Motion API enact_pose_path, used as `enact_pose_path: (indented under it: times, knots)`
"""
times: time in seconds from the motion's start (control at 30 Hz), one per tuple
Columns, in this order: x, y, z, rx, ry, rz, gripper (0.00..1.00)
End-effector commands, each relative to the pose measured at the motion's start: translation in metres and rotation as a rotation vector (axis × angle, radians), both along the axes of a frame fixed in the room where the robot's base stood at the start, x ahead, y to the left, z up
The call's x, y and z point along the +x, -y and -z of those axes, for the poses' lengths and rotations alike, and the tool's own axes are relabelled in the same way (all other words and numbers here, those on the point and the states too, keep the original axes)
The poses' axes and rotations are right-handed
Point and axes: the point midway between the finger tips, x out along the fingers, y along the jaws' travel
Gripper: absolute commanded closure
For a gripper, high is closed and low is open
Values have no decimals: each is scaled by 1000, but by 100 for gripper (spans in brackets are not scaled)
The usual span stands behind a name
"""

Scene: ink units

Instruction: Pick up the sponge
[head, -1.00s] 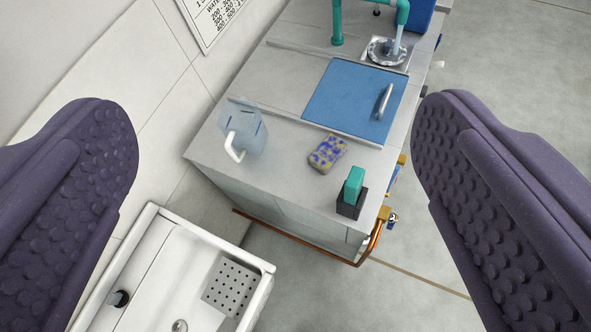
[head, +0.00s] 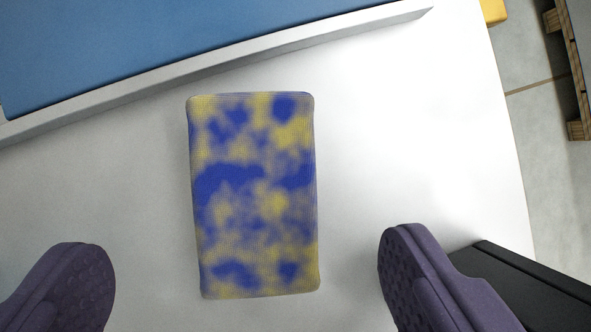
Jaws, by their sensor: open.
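The sponge (head: 254,195) is a yellow block with blue blotches. It lies flat on the pale worktop (head: 390,130) in the middle of the head view, its long side running up and down the picture. My gripper (head: 238,270) is open, with one purple studded finger at the lower left and the other at the lower right. The sponge's lower end lies between the two fingers in the picture, with a gap on each side. Neither finger appears to touch it.
A raised grey ledge (head: 230,65) crosses behind the sponge, with a blue panel (head: 180,40) beyond it. A black object (head: 520,285) stands at the lower right, close to the right finger. The worktop's right edge drops to a floor with a wooden pallet (head: 572,60).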

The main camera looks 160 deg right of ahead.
Motion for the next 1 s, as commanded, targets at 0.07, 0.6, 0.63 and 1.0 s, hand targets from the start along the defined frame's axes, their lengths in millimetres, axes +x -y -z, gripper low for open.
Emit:
enact_pose_path:
  times: [0.07,0.6,0.63,1.0]
  knots:
    - [3,3,13,0,-1,1,6]
    - [20,13,66,3,2,-2,6]
    - [20,13,65,3,2,-2,6]
    - [20,13,67,4,1,-2,6]
